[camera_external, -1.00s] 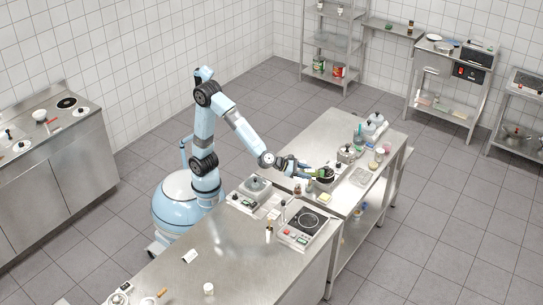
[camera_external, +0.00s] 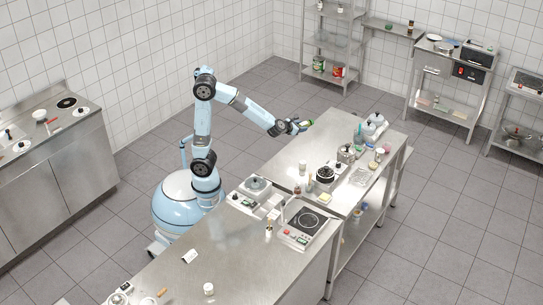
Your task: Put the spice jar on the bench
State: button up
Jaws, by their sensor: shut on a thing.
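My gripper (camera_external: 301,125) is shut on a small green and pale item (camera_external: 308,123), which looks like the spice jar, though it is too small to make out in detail. The gripper reaches out to the right and holds the item tilted sideways, above the far left part of the rear steel bench (camera_external: 292,150). It is clear of the things standing on that bench. The jaws hide part of the held item.
A dark pot (camera_external: 325,174), a steel kettle (camera_external: 346,153) and several bottles and jars stand on the rear bench's right half. Its far left part is bare. The front bench (camera_external: 225,250) carries a hob (camera_external: 306,222) and a scale-like device (camera_external: 256,186).

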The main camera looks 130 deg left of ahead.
jog(key=s+a+n+g, duration=0.1)
jog(key=s+a, duration=0.2)
jog(key=s, duration=0.2)
send_over(317, 156)
jog(key=f, duration=1.3)
jog(key=s+f, duration=0.1)
jog(key=f, duration=0.5)
jog(key=shift+f, duration=0.2)
jog(key=shift+w+a+f, duration=0.15)
jog(key=shift+w+f, duration=0.15)
jog(key=shift+f, duration=0.15)
jog(key=shift+w+a+f, duration=0.1)
jog(key=shift+f, duration=1.5)
jog(key=o, duration=0.9)
jog(key=shift+f, duration=0.1)
jog(key=shift+o, duration=0.2)
